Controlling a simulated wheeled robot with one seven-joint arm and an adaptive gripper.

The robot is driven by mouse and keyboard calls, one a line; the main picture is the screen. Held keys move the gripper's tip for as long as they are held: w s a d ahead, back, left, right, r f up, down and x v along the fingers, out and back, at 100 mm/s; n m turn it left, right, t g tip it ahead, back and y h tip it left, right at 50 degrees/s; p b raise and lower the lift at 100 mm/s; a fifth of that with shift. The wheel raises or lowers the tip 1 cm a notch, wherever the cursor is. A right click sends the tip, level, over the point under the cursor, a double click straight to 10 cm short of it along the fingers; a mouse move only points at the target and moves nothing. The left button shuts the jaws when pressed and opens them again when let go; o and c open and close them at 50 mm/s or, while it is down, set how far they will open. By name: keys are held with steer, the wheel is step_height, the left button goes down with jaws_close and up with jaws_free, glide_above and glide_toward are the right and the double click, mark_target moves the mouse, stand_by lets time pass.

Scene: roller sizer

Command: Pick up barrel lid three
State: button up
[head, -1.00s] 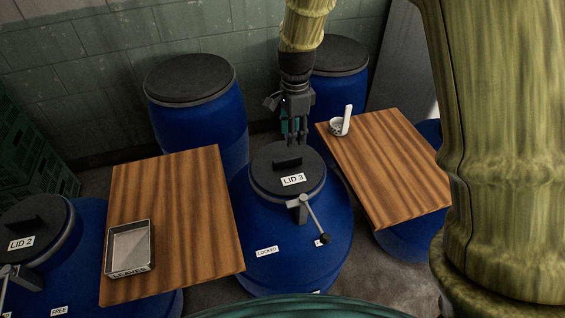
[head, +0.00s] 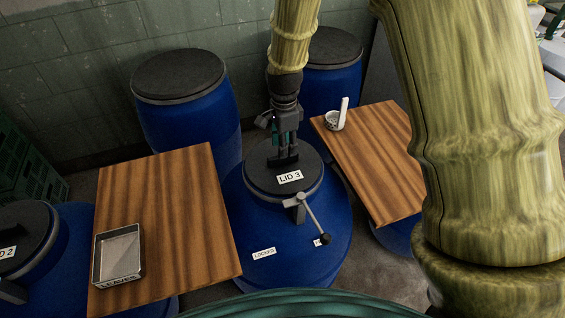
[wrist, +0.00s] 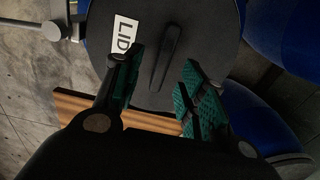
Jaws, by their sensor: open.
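Barrel lid three (head: 262,180) is a dark round lid with a white "LID 3" label and a raised bar handle, seated on the middle blue barrel (head: 240,235). In the wrist view the lid (wrist: 205,30) fills the top centre, with its bar handle (wrist: 166,58) between the fingers. My gripper (head: 284,160) is open above the lid, its fingertips close to the handle. It also shows in the wrist view (wrist: 163,75), its green-padded fingers on either side of the handle's line. Contact cannot be told.
A wooden board (head: 170,200) at left carries a metal "LEAVES" tray (head: 119,255). Another board (head: 370,160) at right holds a small white cup (head: 333,121). Lid 2 (head: 20,225) is at far left. Blue barrels (head: 190,120) stand behind, near the wall.

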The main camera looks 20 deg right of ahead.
mark_target(283, 161)
steer(key=shift+w+f+p, duration=0.2)
steer(key=shift+f+p, duration=0.9)
steer(key=shift+f, duration=1.7)
steer(key=shift+f+p, duration=0.2)
steer(key=shift+p, duration=0.1)
jaws_close()
